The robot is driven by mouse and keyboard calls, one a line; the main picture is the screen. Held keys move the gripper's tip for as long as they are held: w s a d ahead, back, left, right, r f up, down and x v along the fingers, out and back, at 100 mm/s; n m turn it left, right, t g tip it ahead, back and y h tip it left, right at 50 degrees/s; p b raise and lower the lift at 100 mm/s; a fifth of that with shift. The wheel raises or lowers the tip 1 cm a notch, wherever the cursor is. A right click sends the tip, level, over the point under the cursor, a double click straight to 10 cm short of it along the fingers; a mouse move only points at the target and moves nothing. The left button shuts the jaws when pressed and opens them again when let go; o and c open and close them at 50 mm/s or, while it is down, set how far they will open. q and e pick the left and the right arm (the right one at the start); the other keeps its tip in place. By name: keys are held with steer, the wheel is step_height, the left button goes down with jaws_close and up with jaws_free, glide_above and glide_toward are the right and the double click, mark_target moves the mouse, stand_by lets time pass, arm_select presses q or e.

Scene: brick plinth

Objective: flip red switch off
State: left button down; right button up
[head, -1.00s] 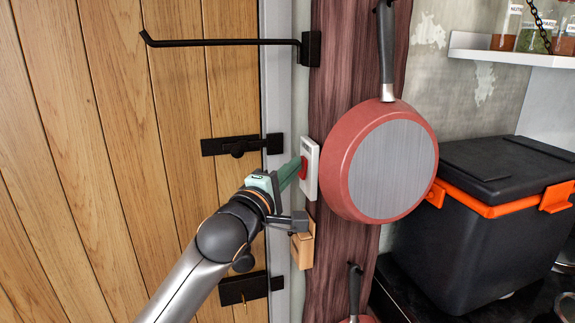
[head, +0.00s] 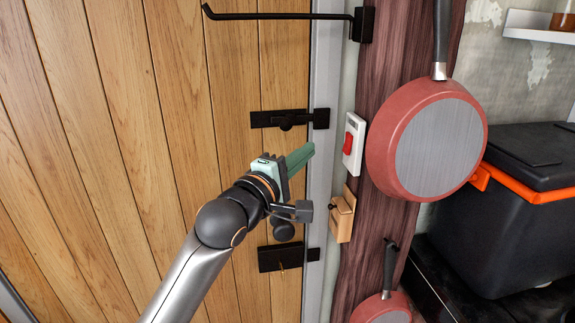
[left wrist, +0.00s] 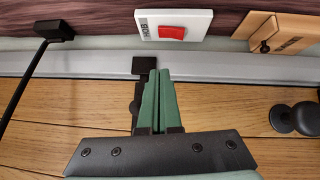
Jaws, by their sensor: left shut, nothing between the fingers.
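The red switch (head: 348,143) is a red rocker on a white plate (head: 358,138), fixed to the dark wooden post. It also shows in the left wrist view (left wrist: 171,33), on its white plate at the top. My left gripper (head: 302,155) has green fingers and is shut and empty. It is in front of the wooden door, to the left of the switch, with a clear gap between the fingertips and the plate. In the left wrist view the fingers (left wrist: 158,82) point up toward the plate without touching it. My right gripper is not in view.
A red pan (head: 437,140) hangs just right of the switch. A small wooden block with a peg (head: 341,218) is below it. Black latches (head: 281,119) and a long black hook (head: 285,16) stick out at the door. A black box (head: 520,220) stands at right.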

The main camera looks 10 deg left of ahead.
arm_select(q)
steer(key=shift+r+v, duration=0.2)
steer(key=shift+v, duration=1)
steer(key=shift+r+v, duration=0.15)
steer(key=shift+v, duration=1.1)
steer(key=s+a+f+m+g+y, duration=0.2)
steer(key=a+f+m, duration=0.1)
steer(key=f, duration=1.1)
steer(key=s+a+f+m+g+y, duration=0.1)
steer(key=s+a+f+m+y, duration=0.15)
steer(key=f, duration=1.05)
steer(key=s+a+f+m+g, duration=0.1)
steer(key=s+a+f+m, duration=0.1)
steer(key=s+f, duration=0.5)
steer(key=s+a+f+m+g+y, duration=0.1)
steer(key=s+f+m+g, duration=0.1)
steer(key=s+f+m, duration=0.3)
steer(key=s+a+f+m+g, duration=0.1)
steer(key=s+a+f+m, duration=0.1)
steer(key=s+f, duration=0.8)
steer(key=shift+a+f+m+g+y, duration=0.3)
steer(key=shift+a+f+m+y, duration=0.05)
steer(key=shift+f+m, duration=0.35)
